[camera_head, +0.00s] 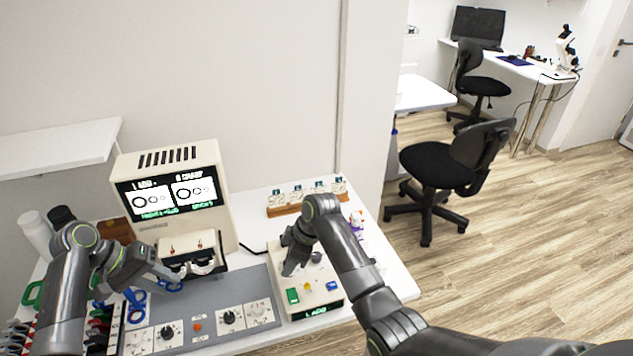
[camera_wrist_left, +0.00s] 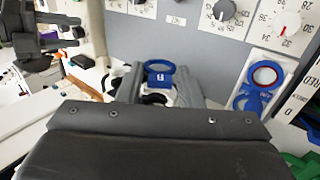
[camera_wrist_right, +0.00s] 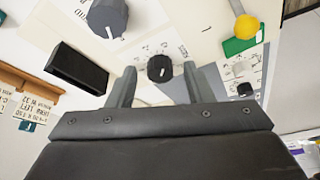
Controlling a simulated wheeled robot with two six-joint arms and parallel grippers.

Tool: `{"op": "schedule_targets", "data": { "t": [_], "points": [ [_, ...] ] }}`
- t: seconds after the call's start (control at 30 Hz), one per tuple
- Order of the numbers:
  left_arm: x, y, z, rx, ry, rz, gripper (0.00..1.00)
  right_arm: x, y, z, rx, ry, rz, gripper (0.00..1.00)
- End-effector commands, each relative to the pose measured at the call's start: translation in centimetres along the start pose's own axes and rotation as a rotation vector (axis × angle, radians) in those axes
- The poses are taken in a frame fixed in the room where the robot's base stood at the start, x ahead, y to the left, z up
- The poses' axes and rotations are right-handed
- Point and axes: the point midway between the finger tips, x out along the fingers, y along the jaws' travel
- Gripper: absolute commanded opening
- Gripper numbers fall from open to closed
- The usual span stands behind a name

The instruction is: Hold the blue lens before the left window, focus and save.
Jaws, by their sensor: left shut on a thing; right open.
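My left gripper (camera_head: 168,280) is shut on a blue lens (camera_head: 173,286), just in front of the cream viewer (camera_head: 188,245) with two round windows. In the left wrist view, the blue lens (camera_wrist_left: 158,80) shows as a ring and tab between the fingers; I cannot tell whether it lines up with the left window (camera_head: 176,270). My right gripper (camera_head: 292,268) is open over the cream control box (camera_head: 318,284). In the right wrist view, its fingers stand either side of a black dial (camera_wrist_right: 160,68), apart from it. A green button (camera_wrist_right: 238,46) and a yellow knob (camera_wrist_right: 245,27) sit nearby.
A grey panel (camera_head: 205,318) with dials lies in front. Another blue lens (camera_head: 136,300) lies at the left. A wooden rack (camera_head: 285,209) of cards stands behind the control box.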

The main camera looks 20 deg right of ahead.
Motion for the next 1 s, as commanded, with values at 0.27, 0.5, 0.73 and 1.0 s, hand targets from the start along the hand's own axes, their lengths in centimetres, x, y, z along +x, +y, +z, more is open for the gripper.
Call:
{"op": "schedule_targets", "data": {
  "t": [0.27,0.5,0.73,1.0],
  "points": [
    [0.0,0.0,0.0,0.0,0.0,0.0,0.12,-0.1,0.3,-0.1,-0.25,0.0,-0.104,0.47],
    [0.0,0.0,0.0,0.0,0.0,0.0,0.12,-4.5,0.9,-0.1,-0.276,0.001,-0.108,0.47],
    [0.0,0.0,0.0,0.0,0.0,0.0,0.12,-9.1,1.4,-0.1,-0.274,0.001,-0.108,0.47],
    [0.0,0.0,0.0,0.0,0.0,0.0,0.12,-12.2,3.4,1.6,-0.128,-0.018,-0.039,0.47]
  ]
}}
